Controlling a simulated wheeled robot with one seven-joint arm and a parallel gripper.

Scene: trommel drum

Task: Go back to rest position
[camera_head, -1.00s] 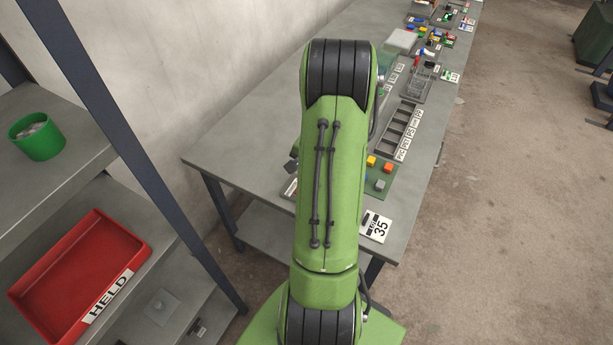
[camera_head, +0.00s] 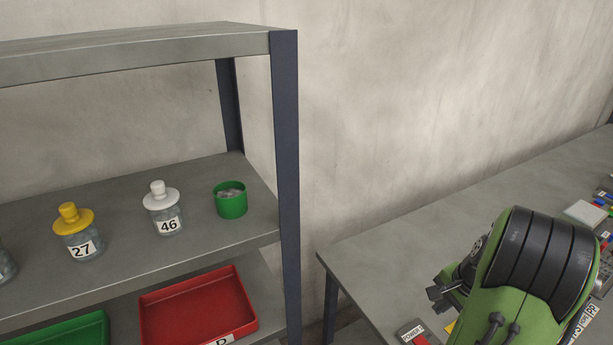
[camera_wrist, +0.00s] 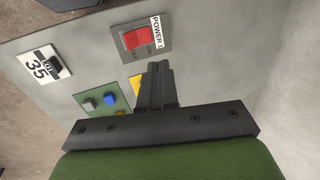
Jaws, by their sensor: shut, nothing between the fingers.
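My gripper (camera_wrist: 158,88) is shut with nothing between its fingers, above the grey table in the wrist view. Its fingertips point toward a red rocker switch (camera_wrist: 138,38) on a grey plate labelled POWER, with a visible gap in the picture. In the head view my green arm bends at the lower right, and the dark gripper (camera_head: 442,294) shows partly beside it over the table (camera_head: 385,265). The POWER plate (camera_head: 413,331) shows at the bottom edge there.
At left, a shelf (camera_head: 110,215) holds jars 27 (camera_head: 82,248) and 46 (camera_head: 168,226), a green cup (camera_head: 230,204) and, lower, a red tray (camera_head: 205,300).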

